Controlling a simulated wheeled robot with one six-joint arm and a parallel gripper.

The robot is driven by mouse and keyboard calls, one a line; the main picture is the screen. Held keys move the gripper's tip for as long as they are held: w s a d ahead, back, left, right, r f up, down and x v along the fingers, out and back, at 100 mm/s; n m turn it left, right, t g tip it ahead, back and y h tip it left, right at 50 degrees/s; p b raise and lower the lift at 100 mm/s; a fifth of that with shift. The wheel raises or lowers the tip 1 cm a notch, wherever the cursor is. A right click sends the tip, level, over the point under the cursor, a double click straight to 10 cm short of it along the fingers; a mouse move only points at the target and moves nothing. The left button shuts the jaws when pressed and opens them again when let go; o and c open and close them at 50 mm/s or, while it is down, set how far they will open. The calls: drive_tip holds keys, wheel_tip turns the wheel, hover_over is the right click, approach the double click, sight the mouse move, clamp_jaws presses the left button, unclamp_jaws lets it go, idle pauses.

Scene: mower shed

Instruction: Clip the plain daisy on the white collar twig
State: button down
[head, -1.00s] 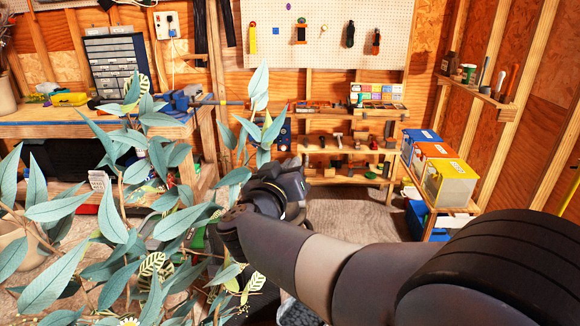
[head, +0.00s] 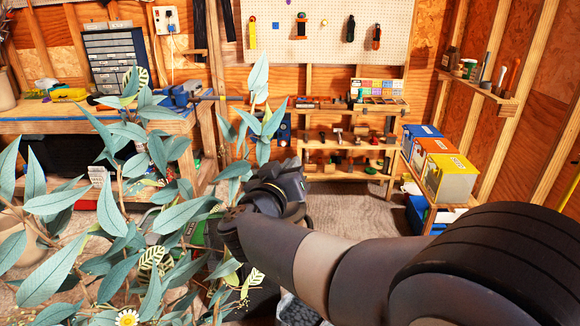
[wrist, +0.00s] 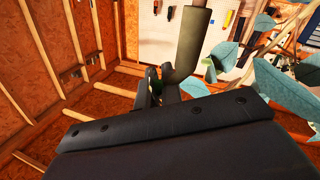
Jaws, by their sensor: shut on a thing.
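A leafy blue-green plant (head: 110,220) fills the left of the head view. A daisy with white petals and a yellow centre (head: 127,318) shows at the bottom edge, partly cut off. I cannot make out a white collar on any twig. My gripper's fingertips are hidden in the head view, behind my wrist at the plant's right side. In the wrist view my gripper (wrist: 166,92) is shut on a small green thing, mostly hidden between the dark fingers. An olive-green rod (wrist: 192,45) rises from beside the fingertips; I cannot tell whether it is part of the held thing.
Leaves (wrist: 285,88) hang to the right of my gripper in the wrist view. A workbench (head: 120,122) stands behind the plant. A low shelf (head: 345,145) and boxes (head: 447,177) stand at the back and right. Bare floor (head: 350,208) lies between.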

drive_tip(key=shift+f, duration=0.25)
drive_tip(key=c, duration=1.5)
unclamp_jaws()
drive_tip(key=shift+o, duration=0.3)
drive_tip(key=o, duration=0.6)
drive_tip(key=shift+f, duration=0.1)
drive_tip(key=p+v, duration=0.2)
drive_tip(key=v, duration=0.5)
drive_tip(key=shift+p, duration=0.3)
